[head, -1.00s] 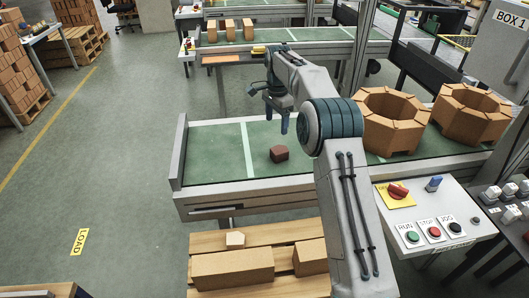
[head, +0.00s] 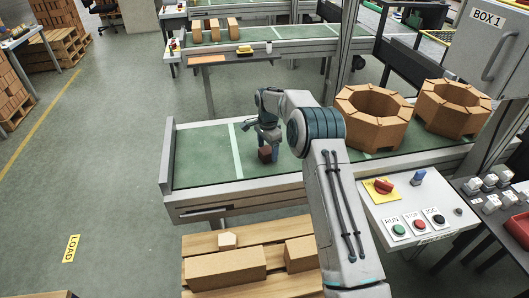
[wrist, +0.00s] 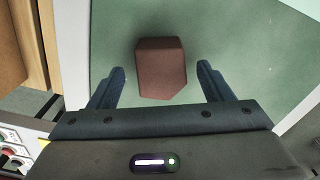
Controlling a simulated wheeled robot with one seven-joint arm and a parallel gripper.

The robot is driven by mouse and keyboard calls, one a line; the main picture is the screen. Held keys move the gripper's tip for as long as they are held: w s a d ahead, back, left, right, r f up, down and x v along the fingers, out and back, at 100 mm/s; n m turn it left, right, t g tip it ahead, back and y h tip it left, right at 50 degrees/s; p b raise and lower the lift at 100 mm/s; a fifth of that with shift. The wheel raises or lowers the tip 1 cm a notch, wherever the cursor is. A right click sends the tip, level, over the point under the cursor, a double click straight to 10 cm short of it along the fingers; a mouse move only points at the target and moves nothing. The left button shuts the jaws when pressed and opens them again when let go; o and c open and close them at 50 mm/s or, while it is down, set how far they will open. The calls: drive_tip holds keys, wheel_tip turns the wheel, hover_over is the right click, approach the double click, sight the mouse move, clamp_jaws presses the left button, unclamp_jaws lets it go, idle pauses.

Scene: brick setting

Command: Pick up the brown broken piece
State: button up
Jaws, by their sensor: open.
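The brown broken piece (head: 265,154) lies on the green conveyor belt (head: 200,172), to the right of the white stripe. In the wrist view the brown broken piece (wrist: 161,68) shows a slanted corner at its lower right. My gripper (head: 265,148) is low over the belt at the piece. In the wrist view my gripper (wrist: 161,75) is open, with one blue finger on each side of the piece's lower part and a visible gap on both sides. The piece reaches beyond the fingertips in that view. I cannot tell the exact height of the fingertips above the belt.
Two octagonal brick rings (head: 372,118) (head: 453,108) stand on the belt to the right. A control panel (head: 410,215) with buttons is at the front right. A pallet (head: 205,246) with bricks is below the belt's front edge. The belt's left end is bare.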

drive_tip(key=shift+a+f, duration=0.1)
drive_tip(key=shift+f, duration=0.7)
drive_tip(key=c, duration=1.1)
drive_tip(key=shift+r, duration=0.15)
